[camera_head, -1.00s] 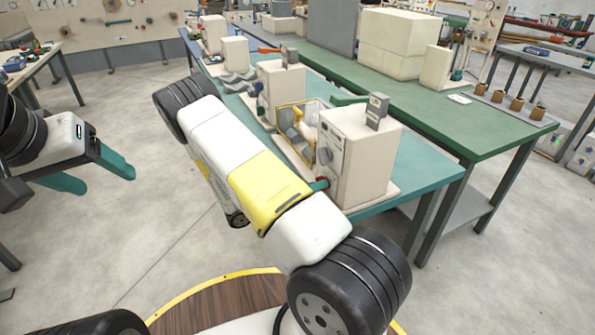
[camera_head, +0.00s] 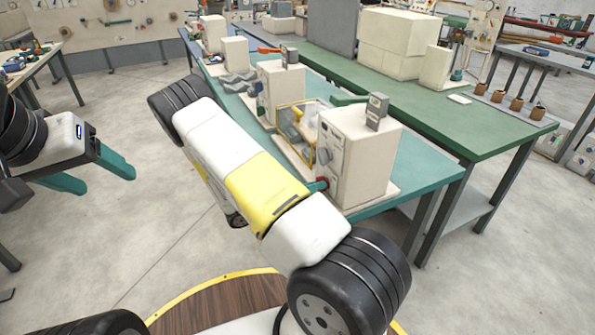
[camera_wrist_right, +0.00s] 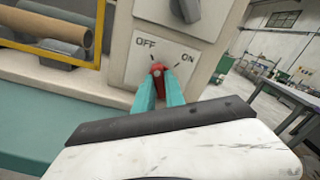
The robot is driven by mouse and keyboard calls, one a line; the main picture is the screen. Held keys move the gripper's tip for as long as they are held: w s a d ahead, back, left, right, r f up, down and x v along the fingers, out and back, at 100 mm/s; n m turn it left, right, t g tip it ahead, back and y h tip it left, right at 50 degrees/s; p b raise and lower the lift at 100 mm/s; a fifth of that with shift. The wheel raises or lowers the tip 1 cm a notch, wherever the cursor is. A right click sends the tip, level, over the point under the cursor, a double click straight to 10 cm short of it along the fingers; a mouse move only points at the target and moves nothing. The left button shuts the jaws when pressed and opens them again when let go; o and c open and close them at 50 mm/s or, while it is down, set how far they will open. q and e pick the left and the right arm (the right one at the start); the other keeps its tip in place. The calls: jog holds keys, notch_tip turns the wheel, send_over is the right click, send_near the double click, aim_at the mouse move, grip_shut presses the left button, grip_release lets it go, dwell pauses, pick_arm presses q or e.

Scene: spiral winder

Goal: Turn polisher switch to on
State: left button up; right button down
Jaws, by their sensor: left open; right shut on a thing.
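The polisher (camera_head: 358,165) is a cream box-shaped machine at the near end of the teal bench. Its red switch knob (camera_wrist_right: 157,68) sits on a white plate marked OFF at left and ON at right. My right gripper (camera_wrist_right: 159,82) is shut on the knob, a teal finger on each side. The fingers hide part of the knob, and I cannot tell exactly which mark it points to. In the head view the knob (camera_head: 322,182) shows small beyond my right forearm. My left gripper (camera_head: 106,180) is open and empty at the left, over the floor.
A grey knob (camera_wrist_right: 184,9) sits above the switch plate. A yellow-framed window (camera_head: 296,130) with rolls behind it is left of the switch. More cream machines stand along the teal bench (camera_head: 418,165). A green table (camera_head: 440,110) stands behind.

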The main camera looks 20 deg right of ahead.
jog(key=m, duration=1.3)
jog(key=shift+f+m, duration=0.1)
jog(key=shift+m, duration=0.3)
dwell(0.4)
jog(key=c, duration=1.4)
grip_release()
jog(key=shift+a, duration=0.1)
